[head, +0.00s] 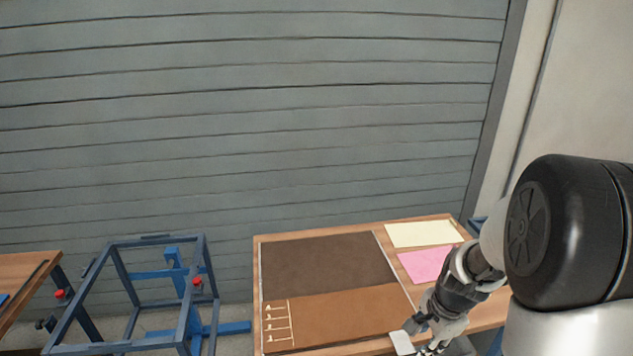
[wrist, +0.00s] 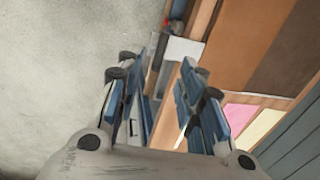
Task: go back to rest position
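My gripper (head: 432,340) is at the front edge of the wooden table in the head view, low in the picture. In the wrist view my gripper (wrist: 170,85) has its fingers apart, with a gap between them and nothing clearly held. A small white pad (head: 401,342) lies just left of the gripper in the head view. A whitish patch (wrist: 183,49) beyond the fingertips in the wrist view may be the same pad. My arm hides part of the table's right side.
The table (head: 440,290) bears a dark brown panel (head: 325,262), a lighter brown area (head: 345,312) with pale markings, a cream sheet (head: 422,234) and a pink sheet (head: 428,264). A blue metal frame (head: 120,275) with red knobs stands left. A grey slatted wall (head: 250,120) is behind.

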